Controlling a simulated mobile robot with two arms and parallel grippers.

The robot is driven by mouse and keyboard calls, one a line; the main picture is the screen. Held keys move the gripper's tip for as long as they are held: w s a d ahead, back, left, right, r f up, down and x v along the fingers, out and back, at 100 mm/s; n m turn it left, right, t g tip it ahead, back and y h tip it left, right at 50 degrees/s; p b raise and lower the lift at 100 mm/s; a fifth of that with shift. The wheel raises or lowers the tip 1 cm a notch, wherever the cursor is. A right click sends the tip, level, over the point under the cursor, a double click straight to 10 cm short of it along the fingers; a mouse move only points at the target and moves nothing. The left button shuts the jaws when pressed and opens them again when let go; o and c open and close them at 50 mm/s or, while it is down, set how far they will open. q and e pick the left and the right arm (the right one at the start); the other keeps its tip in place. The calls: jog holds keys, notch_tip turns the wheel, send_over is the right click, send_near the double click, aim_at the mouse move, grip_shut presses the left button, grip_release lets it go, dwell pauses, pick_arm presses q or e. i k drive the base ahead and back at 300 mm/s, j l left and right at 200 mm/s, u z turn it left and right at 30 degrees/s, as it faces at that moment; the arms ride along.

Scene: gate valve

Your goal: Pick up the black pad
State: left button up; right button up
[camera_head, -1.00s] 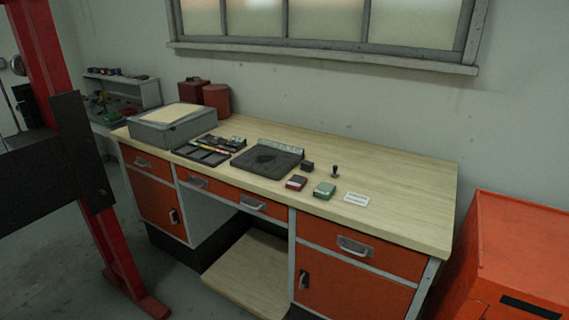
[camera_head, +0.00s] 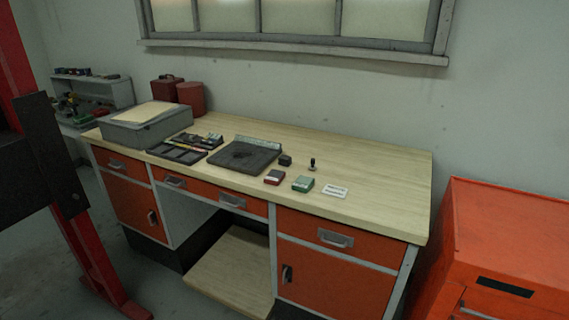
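On the wooden desk top lies a flat dark square mat (camera_head: 240,158) with a pale strip along its back edge. A small black block (camera_head: 285,160), which looks like a black pad, sits just right of it. A red pad (camera_head: 274,178) and a green pad (camera_head: 303,184) lie in front of the black block and to its right. A small dark stamp with a knob handle (camera_head: 312,164) stands upright right of the block. Neither of my grippers is in view, and nothing is seen touching these things.
The desk (camera_head: 385,175) is clear on its right side. A white card (camera_head: 335,191) lies near its front edge. A dark tray (camera_head: 177,154) and a grey box (camera_head: 146,130) are on the left. An orange cabinet (camera_head: 510,235) stands right of the desk; a red post (camera_head: 92,250) stands left.

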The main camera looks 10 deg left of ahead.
aim_at(286, 161)
jog(key=i+j+z, duration=0.15)
jog(key=i, duration=0.4)
jog(key=i+j+z, duration=0.1)
jog(key=i, duration=0.45)
